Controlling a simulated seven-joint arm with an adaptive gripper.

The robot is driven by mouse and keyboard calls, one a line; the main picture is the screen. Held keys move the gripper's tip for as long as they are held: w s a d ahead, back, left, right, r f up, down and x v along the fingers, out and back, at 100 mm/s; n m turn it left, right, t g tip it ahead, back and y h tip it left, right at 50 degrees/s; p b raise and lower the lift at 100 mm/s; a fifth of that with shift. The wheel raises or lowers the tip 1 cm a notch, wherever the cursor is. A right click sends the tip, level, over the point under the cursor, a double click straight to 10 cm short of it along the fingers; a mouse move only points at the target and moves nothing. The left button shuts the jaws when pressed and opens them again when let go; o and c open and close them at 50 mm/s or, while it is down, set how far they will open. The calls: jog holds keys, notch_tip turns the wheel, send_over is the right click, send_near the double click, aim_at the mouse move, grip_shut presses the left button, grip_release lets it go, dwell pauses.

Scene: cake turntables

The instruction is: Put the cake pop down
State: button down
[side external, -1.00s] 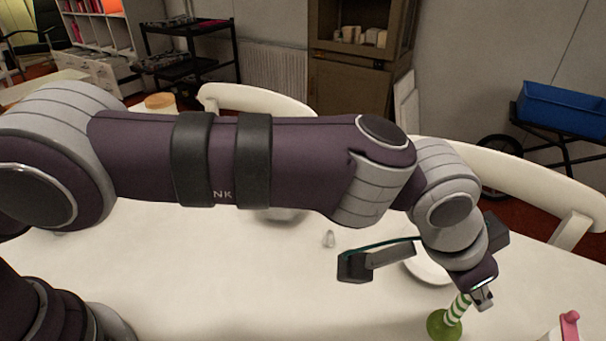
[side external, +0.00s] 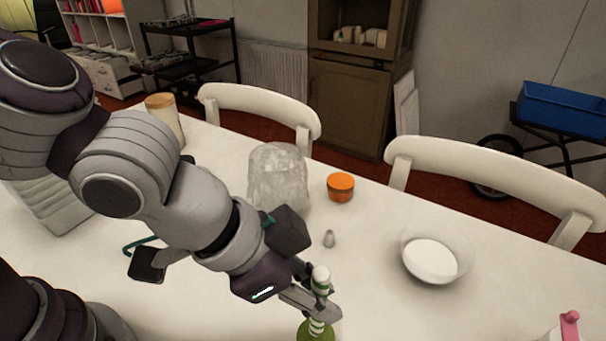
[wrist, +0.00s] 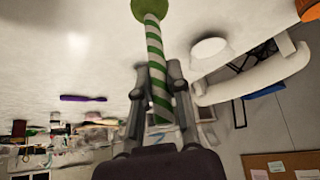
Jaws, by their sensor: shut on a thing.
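The cake pop has a green ball (side external: 316,332) and a green-and-white striped stick. My gripper (side external: 318,300) is shut on the stick in the side view, with the green ball hanging below the fingers. The stick's upper end shows above the fingers. In the wrist view the striped stick (wrist: 156,60) runs between the two fingers of my gripper (wrist: 158,75), and the ball (wrist: 151,8) is cut by the top edge. The ball is also cut by the bottom edge of the side view, so I cannot tell whether it touches the table.
A bowl of white powder (side external: 430,258) is at right. A pink-topped item (side external: 569,325) is at lower right.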

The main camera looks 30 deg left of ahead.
notch_tip(320, 180, up, 9)
jog(key=shift+r, duration=0.1)
jog(key=w+a+r+n+t+y, duration=0.1)
jog(key=w+a+n+t+y, duration=0.1)
jog(key=w+a+n, duration=0.55)
jog(key=w+a+n+y, duration=0.25)
jog(key=w+a, duration=0.35)
jog(key=a, duration=0.4)
jog(key=w+a+n+y, duration=0.25)
jog(key=w+a, duration=0.35)
jog(key=a, duration=0.4)
jog(key=s+a+f+n+g+y, duration=0.1)
jog(key=s+a+n, duration=0.25)
jog(key=a, duration=0.65)
jog(key=s+a+n+g+y, duration=0.1)
jog(key=s+a+n+g, duration=0.2)
jog(key=a, duration=0.7)
jog(key=s+a+f+n+y, duration=0.1)
jog(key=s+a+n, duration=0.35)
jog(key=a, duration=0.55)
notch_tip(320, 180, down, 14)
jog(key=m, duration=0.1)
jog(key=shift+s+y, duration=0.25)
jog(key=shift+y, duration=0.05)
